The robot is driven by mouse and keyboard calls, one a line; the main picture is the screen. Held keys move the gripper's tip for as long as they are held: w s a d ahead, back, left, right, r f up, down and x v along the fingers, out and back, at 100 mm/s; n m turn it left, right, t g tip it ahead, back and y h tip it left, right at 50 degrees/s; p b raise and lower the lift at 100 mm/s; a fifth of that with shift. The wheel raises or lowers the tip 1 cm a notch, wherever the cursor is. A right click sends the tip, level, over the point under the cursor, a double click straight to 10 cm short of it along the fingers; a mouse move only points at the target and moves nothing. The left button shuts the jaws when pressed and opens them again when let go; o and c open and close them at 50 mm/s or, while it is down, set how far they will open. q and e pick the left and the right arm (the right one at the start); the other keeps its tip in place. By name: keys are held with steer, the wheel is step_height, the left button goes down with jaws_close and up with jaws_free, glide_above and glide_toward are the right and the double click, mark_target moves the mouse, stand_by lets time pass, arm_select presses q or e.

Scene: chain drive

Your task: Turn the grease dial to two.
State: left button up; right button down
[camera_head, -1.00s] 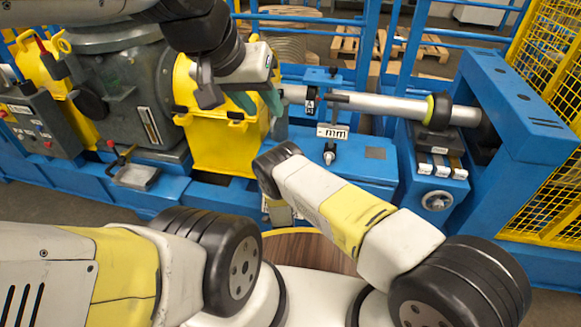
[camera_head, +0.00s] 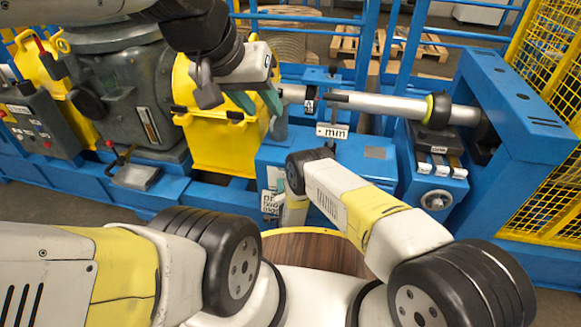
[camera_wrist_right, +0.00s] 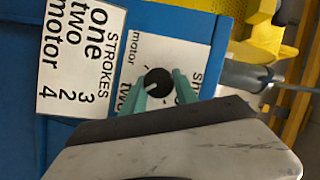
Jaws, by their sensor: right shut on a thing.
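The grease dial (camera_wrist_right: 158,80) is a small round black knob with a white mark, on a white label plate (camera_wrist_right: 141,48) in the right wrist view. Readable words on the plate include "motor" and "two"; part of the lettering is covered. My right gripper (camera_wrist_right: 161,83) has its teal fingers on either side of the knob, shut on it. I cannot tell exactly which word the mark points to. In the head view the right fingers and the dial are hidden by my wrist. My left gripper (camera_head: 256,101) is open and empty in front of the yellow guard (camera_head: 215,147).
A white sign (camera_wrist_right: 77,50) beside the dial lists "STROKES one 3, two 2, motor 4". The blue machine housing (camera_head: 365,172) carries the dial. A grey shaft (camera_head: 385,106) runs above it. A round wooden top (camera_head: 312,248) lies in front.

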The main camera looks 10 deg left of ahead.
steer(key=c, duration=0.9)
jaws_free()
steer(key=shift+c, duration=0.2)
steer(key=v, duration=0.8)
